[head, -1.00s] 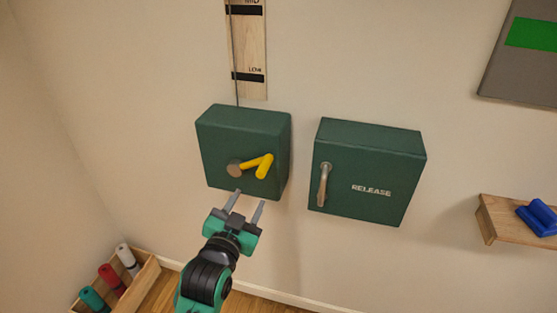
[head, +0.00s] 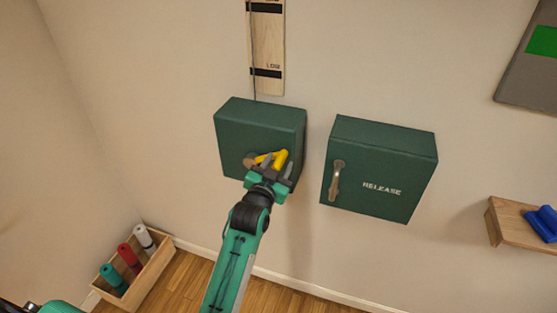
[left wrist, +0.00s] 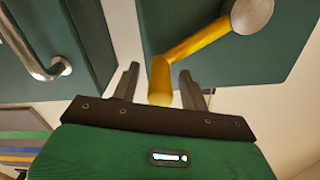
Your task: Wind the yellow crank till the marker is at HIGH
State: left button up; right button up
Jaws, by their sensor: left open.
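The yellow crank (head: 281,157) sits on the front of the left dark green box (head: 262,112), on a round metal hub that shows in the left wrist view (left wrist: 252,14). My left gripper (head: 278,167) is at the crank and partly covers it. In the left wrist view, the crank's handle end (left wrist: 160,82) lies between the two fingers of my open left gripper (left wrist: 160,74); I cannot tell whether either touches it. The wooden scale board (head: 267,45) above shows a LOW band. The HIGH mark and the marker are not visible. My right gripper is not in view.
A second green box (head: 380,150) with a metal lever (head: 336,180) and the word RELEASE is to the right. A wooden shelf (head: 505,228) with a blue item is at the far right. A wooden bin (head: 150,272) holds rolls on the floor.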

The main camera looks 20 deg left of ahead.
pick_arm(q)
jog(key=shift+w, duration=0.3)
grip_shut()
jog(key=shift+f, duration=0.15)
